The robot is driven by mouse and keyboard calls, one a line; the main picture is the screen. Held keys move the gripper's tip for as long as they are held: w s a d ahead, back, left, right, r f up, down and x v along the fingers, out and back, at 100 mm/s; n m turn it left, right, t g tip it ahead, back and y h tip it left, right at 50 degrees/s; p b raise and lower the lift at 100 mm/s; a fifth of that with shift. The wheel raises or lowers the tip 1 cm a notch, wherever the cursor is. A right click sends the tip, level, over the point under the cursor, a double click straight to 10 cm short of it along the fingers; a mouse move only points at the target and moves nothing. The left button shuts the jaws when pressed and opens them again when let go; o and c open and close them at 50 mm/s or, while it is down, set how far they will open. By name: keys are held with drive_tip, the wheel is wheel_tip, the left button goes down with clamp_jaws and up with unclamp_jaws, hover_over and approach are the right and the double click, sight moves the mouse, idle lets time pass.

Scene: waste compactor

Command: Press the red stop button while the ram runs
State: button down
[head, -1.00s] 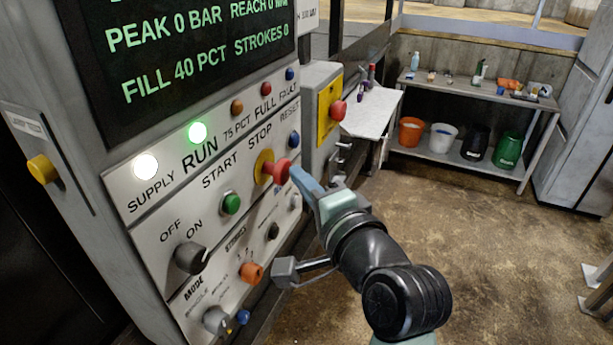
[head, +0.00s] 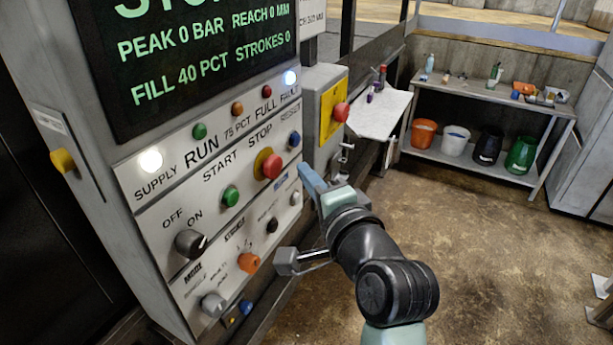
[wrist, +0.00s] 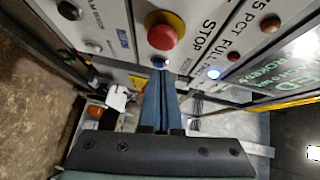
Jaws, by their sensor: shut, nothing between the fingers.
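The red stop button (head: 271,167) sits on its yellow collar under the STOP label of the grey control panel (head: 160,225). It also shows in the wrist view (wrist: 162,37). I cannot tell whether it is latched in. My gripper (head: 304,172) is shut and empty, its blue fingers just to the right of the button with a small gap. In the wrist view the shut fingers (wrist: 158,75) point toward the panel below the red button. The RUN lamp (head: 199,131) is unlit. The FAULT lamp (head: 290,77) glows bluish white. The ram itself is not in view.
The green start button (head: 230,196) and blue reset button (head: 294,140) flank the stop button. Another red button (head: 341,112) stands on a yellow plate to the right. A shelf (head: 485,95) with several buckets is at the back.

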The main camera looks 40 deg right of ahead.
drive_tip(key=b+v, duration=0.3)
drive_tip(key=v, duration=0.7)
drive_tip(key=shift+s, duration=0.15)
drive_tip(key=shift+s+d+r, duration=0.1)
drive_tip(key=shift+r, duration=0.05)
